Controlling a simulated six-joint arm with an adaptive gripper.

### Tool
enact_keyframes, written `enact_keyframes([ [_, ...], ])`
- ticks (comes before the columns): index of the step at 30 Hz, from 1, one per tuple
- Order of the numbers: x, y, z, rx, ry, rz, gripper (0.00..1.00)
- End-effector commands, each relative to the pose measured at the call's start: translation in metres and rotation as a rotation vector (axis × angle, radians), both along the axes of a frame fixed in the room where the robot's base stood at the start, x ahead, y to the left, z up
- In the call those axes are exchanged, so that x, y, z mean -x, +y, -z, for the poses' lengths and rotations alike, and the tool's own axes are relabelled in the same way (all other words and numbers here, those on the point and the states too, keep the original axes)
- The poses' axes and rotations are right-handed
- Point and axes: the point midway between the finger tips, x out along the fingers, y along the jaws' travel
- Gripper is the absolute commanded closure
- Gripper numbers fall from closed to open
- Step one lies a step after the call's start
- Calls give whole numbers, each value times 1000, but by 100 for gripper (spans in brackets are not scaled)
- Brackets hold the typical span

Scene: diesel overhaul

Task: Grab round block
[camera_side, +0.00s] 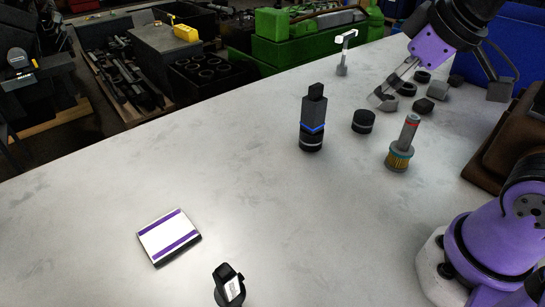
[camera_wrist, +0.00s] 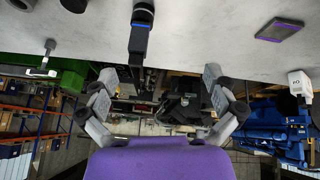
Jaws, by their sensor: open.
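Several small dark and grey blocks lie on the table under and beside my gripper in the side view. A short black round block (camera_side: 363,121) stands left of my gripper, apart from it. Closer to the gripper are a dark round piece (camera_side: 422,76), a dark angular block (camera_side: 424,105) and a grey block (camera_side: 438,91). I cannot tell which piece is the named round block. My gripper (camera_wrist: 162,88) has its fingers wide apart and empty in the wrist view. In the side view it hangs over the blocks, its fingers partly overlapping them.
A white lamp-like stand (camera_side: 344,52) is behind. A purple-striped panel (camera_side: 168,237) lies front left. The table's left middle is clear.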

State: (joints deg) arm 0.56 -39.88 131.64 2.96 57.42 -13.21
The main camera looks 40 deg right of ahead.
Motion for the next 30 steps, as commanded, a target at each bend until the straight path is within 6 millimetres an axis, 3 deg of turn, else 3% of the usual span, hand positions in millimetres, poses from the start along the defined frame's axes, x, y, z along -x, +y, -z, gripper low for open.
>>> enact_keyframes([
  [5,-34,-28,5,291,-54,-269,0],
  [13,-80,-98,10,1023,67,-804,0],
  [18,-92,-131,8,1391,272,-1079,0],
  [28,-102,-172,0,1821,728,-1476,0],
  [30,-101,-171,29,1815,733,-1495,0],
])
